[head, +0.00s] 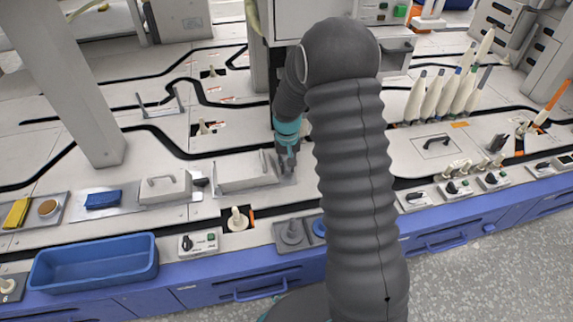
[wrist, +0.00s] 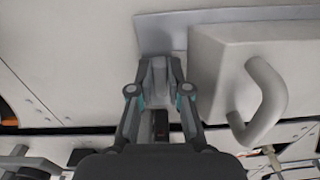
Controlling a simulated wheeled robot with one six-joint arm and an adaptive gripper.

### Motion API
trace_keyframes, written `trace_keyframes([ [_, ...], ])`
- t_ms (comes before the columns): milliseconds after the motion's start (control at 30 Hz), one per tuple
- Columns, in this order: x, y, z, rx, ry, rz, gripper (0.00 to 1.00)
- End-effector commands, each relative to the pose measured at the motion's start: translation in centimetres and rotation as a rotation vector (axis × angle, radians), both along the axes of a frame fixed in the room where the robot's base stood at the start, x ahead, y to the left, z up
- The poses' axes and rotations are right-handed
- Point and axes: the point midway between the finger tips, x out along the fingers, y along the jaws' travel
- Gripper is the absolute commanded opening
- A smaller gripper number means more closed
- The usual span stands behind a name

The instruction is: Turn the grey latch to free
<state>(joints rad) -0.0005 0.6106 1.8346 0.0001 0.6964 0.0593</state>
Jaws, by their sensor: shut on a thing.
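My gripper (head: 288,168) reaches down at the right end of a pale box-shaped cover (head: 245,178) on a grey base plate. In the wrist view my gripper (wrist: 160,70) is shut, with its fingertips close together beside the cover (wrist: 215,75), which has a curved handle (wrist: 268,100). The fingertips are over the edge of the grey base plate (wrist: 160,32). The grey latch is mostly hidden between and under the fingers, so its angle cannot be told.
A second cover (head: 165,187) with a handle stands to the left. A blue bin (head: 95,265) sits at the front left. Several white bobbins (head: 440,92) stand at the right. A bobbin (head: 237,220) stands in front of the cover.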

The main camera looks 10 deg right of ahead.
Motion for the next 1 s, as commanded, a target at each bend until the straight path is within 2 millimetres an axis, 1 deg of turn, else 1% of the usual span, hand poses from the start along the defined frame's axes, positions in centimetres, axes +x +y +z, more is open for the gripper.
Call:
trace_keyframes([
  [300, 0.02, -0.08, 0.01, 0.0, -0.001, 0.071, 0.0],
  [700, 0.01, -0.09, 0.0, -0.001, 0.0, 0.076, 0.0],
  [733, 0.01, -0.09, 0.0, -0.001, 0.0, 0.076, 0.22],
  [767, 0.01, -0.09, 0.0, -0.001, 0.0, 0.076, 0.29],
  [800, 0.01, -0.09, 0.0, 0.0, 0.0, 0.075, 0.39],
  [833, 0.01, -0.09, 0.0, 0.0, 0.0, 0.075, 0.42],
  [1000, 0.02, -0.08, 0.0, 0.0, 0.0, 0.075, 0.42],
])
